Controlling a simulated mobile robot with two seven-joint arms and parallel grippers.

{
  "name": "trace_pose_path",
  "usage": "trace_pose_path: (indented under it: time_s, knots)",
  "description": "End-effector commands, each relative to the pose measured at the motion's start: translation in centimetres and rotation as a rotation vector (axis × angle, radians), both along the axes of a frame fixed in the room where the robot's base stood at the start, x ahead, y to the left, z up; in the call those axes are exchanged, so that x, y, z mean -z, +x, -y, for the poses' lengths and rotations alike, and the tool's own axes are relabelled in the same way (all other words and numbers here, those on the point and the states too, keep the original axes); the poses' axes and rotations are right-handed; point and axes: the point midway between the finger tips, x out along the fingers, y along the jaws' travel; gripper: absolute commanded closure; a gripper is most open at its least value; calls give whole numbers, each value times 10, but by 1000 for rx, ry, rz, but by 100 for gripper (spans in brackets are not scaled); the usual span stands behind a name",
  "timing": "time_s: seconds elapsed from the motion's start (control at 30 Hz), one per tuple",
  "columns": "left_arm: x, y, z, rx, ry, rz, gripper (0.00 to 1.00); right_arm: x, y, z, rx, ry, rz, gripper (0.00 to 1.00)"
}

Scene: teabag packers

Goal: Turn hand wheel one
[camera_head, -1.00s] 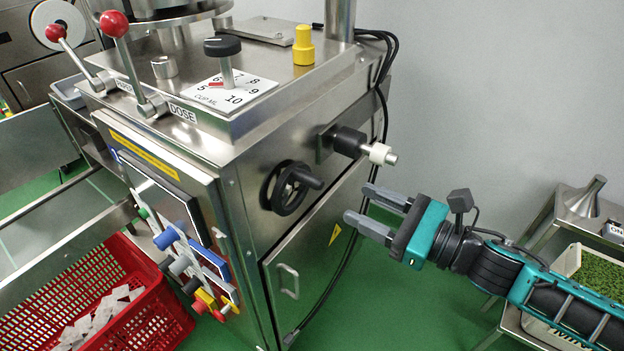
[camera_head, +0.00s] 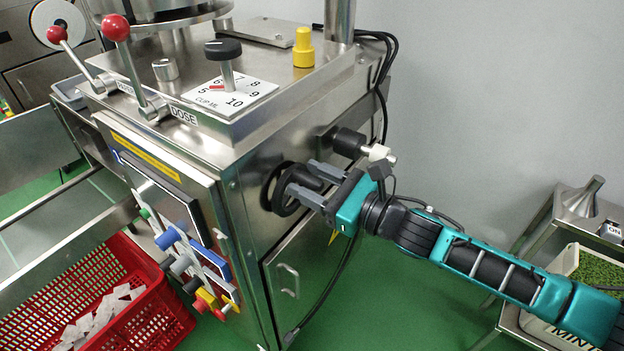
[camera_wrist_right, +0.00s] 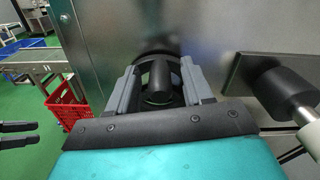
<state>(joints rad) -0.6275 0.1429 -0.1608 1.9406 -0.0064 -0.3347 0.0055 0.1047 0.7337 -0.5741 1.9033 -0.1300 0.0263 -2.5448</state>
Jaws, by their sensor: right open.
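The black hand wheel (camera_head: 281,191) stands on the side face of the steel machine, its handle knob pointing outward. My right gripper (camera_head: 304,180) is open at the wheel, with its two grey fingers reaching toward the handle. In the right wrist view the black handle (camera_wrist_right: 161,82) lies between the two open fingers (camera_wrist_right: 160,88), and the wheel rim shows behind it. I cannot tell whether the fingers touch the handle. My left gripper is not in the head view.
A black cylinder with a white knob (camera_head: 378,153) sticks out just above and right of my right gripper. A black cable hangs beside the machine. A red crate (camera_head: 150,310) with white teabags stands at the lower left. A steel stand with a green-filled container is at right.

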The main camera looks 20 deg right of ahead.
Motion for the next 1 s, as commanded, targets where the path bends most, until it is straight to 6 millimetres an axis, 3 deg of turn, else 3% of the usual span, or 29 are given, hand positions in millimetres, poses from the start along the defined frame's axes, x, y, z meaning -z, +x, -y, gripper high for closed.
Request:
trace_pose_path:
  time_s: [0.27, 0.8, 1.0]
  knots:
    - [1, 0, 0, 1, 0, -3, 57, 1, 1, -1, 0, -1, -1, 49]
    - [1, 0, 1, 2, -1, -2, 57, 1, 1, -1, -1, -1, -1, 100]
    - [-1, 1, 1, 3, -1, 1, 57, 0, 1, 0, -1, 5, -5, 100]
